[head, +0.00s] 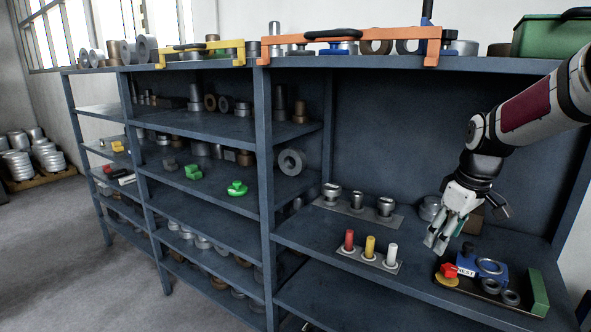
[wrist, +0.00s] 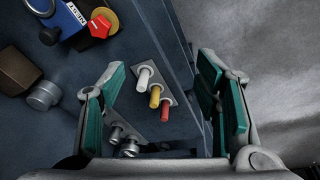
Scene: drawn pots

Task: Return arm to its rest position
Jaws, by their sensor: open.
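My arm (head: 535,105) reaches in from the right in the head view. My gripper (head: 436,240) hangs over the right part of the blue-grey shelf (head: 320,262), pointing down. In the wrist view my gripper (wrist: 165,110) has its green-padded fingers wide apart with nothing between the pads. Below and beyond the fingers is a plate (head: 352,258) with red, yellow and white pegs; it also shows in the wrist view (wrist: 178,98). The fingers look apart from the pegs.
A dark tray (head: 465,290) at the right holds a blue device (head: 482,268), a red knob (head: 447,271), grey rings and a green block (head: 539,292). A plate with metal cylinders (head: 357,203) stands behind the pegs. A shelf board with tools (head: 480,63) is above. Open floor (head: 60,250) lies left.

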